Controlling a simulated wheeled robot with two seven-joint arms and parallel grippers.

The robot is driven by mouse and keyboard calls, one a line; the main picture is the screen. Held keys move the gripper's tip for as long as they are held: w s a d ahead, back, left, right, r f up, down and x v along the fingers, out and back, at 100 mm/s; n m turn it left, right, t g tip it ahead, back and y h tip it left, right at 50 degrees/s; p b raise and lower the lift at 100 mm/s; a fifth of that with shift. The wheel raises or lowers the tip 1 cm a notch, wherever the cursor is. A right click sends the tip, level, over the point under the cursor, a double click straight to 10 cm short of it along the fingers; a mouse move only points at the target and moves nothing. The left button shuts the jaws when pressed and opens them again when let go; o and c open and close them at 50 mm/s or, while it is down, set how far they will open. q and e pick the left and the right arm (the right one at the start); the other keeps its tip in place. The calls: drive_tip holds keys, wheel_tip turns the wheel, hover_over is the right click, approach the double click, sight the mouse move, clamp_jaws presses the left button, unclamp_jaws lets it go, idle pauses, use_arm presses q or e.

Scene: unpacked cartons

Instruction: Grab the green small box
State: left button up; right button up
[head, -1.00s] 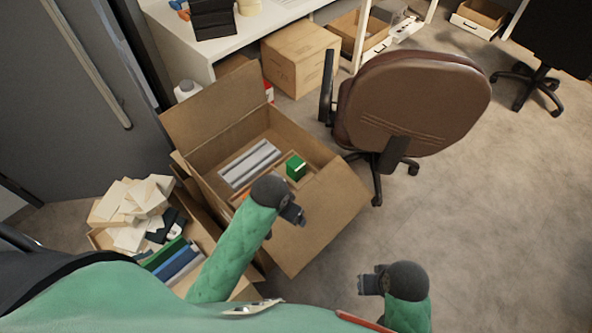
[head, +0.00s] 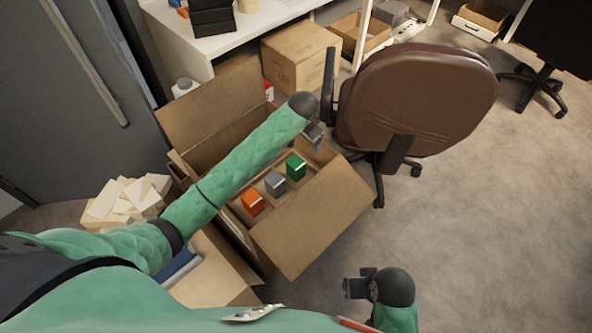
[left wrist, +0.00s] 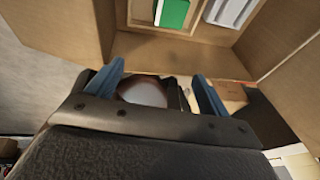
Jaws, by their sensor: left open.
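The green small box (head: 296,167) stands in the open carton (head: 310,225), in a row with a grey box (head: 275,184) and an orange box (head: 252,203). It also shows at the top of the left wrist view (left wrist: 173,12). My left gripper (head: 316,136) is open and empty. In the head view it appears just above and to the right of the green box, near the carton's far right side. In the left wrist view its blue fingers (left wrist: 160,90) are apart, with the green box beyond them. My right gripper (head: 350,287) is at the lower right, away from the carton; its jaw state is unclear.
A brown office chair (head: 418,100) stands right beside the carton. A closed box (head: 300,55) sits behind it, by the white desk (head: 215,48). Paper envelopes (head: 125,198) lie piled at the left. Carpet at the right is clear.

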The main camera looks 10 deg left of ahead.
use_arm(q)
drive_tip(key=g, duration=0.2)
hover_over(296, 162)
drive_tip(key=d, duration=0.2)
wheel_tip(296, 162, down, 6)
drive_tip(key=shift+g, duration=0.7)
drive_tip(key=f, duration=0.2)
drive_tip(key=a+f, duration=0.1)
drive_tip(key=f, duration=0.1)
drive_tip(key=a+f, duration=0.1)
drive_tip(key=f, duration=0.2)
drive_tip(key=shift+s+f, duration=0.1)
drive_tip(key=shift+s, duration=0.05)
wheel_tip(296, 162, down, 2)
drive_tip(key=shift+f, duration=0.2)
wheel_tip(296, 162, down, 4)
drive_tip(key=shift+r, duration=0.1)
drive_tip(key=shift+f, duration=0.75)
use_arm(e)
drive_tip(key=shift+w+a+r+t+y, duration=0.1)
drive_tip(key=shift+w+a+t+y, duration=0.2)
drive_tip(key=shift+w+a+t, duration=0.5)
use_arm(q)
drive_tip(key=shift+c, duration=0.2)
use_arm(e)
drive_tip(key=shift+w, duration=0.1)
use_arm(q)
drive_tip(key=c, duration=1.1)
